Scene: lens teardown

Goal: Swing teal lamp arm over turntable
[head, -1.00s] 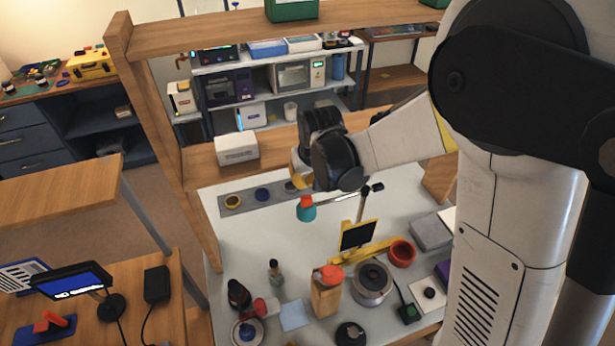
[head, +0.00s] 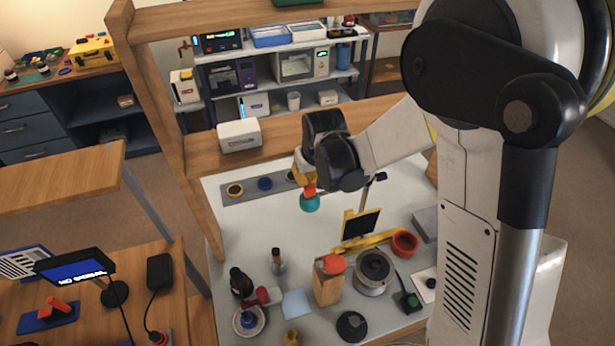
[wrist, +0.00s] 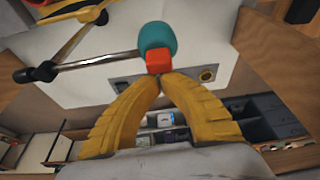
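The teal lamp head (head: 310,203) with a red-orange tab (head: 310,191) hangs at the end of a thin metal arm over the back of the white bench. In the wrist view the teal head (wrist: 157,38), red tab (wrist: 158,61) and silver arm (wrist: 97,61) are plain; the arm runs left to a black joint. My gripper (head: 306,184) is just above the head. In the wrist view its yellow fingers (wrist: 160,75) converge, tips together at the tab's near edge; contact is unclear. A round grey unit with a dark top (head: 374,270) may be the turntable.
A black panel on a yellow stand (head: 361,224), a red cup (head: 404,242), a wooden block with a red top (head: 328,280) and dark bottles (head: 240,283) crowd the front. A grey strip (head: 258,188) lies behind. The bench's left middle is clear.

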